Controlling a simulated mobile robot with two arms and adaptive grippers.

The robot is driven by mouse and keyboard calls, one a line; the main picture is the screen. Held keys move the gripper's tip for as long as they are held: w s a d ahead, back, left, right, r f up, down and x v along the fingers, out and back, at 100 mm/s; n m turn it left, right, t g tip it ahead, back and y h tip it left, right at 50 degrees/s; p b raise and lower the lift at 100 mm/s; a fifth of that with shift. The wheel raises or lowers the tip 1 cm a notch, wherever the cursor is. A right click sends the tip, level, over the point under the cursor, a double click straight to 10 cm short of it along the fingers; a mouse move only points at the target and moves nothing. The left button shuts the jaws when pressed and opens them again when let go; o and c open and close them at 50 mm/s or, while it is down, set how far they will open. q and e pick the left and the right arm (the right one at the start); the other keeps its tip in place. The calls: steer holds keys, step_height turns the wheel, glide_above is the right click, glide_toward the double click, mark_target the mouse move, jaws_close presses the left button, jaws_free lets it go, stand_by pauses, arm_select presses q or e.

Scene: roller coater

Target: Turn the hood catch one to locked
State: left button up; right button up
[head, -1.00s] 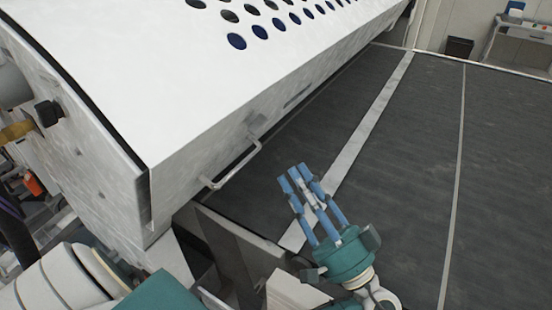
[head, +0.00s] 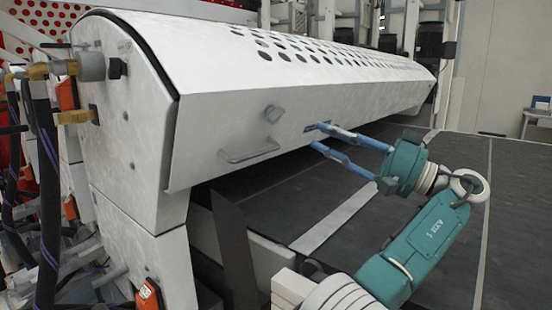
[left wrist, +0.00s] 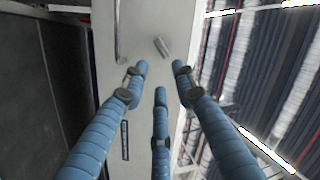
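The grey hood catch (head: 273,113) sits on the front face of the white hood (head: 190,95), above and right of a bar handle (head: 250,150). It looks like a short slanted lever. In the left wrist view the catch (left wrist: 162,47) shows just beyond the fingertips, tilted, with nothing touching it. My left gripper (head: 318,137) is open and empty, its blue fingers pointing left along the hood front, to the right of the catch. Its three spread fingers also show in the left wrist view (left wrist: 160,76). My right gripper is not in view.
A dark flat bed (head: 420,210) with a pale strip lies below the hood. Hoses and yellow fittings (head: 75,117) crowd the hood's left end. A small dark slot or label (left wrist: 125,140) lies on the hood face beside the fingers.

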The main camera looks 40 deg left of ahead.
mark_target(282, 115)
arm_select(q)
steer(key=b+x, duration=0.1)
steer(key=x, duration=1)
steer(key=shift+s, duration=0.2)
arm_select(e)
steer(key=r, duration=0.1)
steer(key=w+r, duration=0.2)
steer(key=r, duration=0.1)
arm_select(q)
jaws_close()
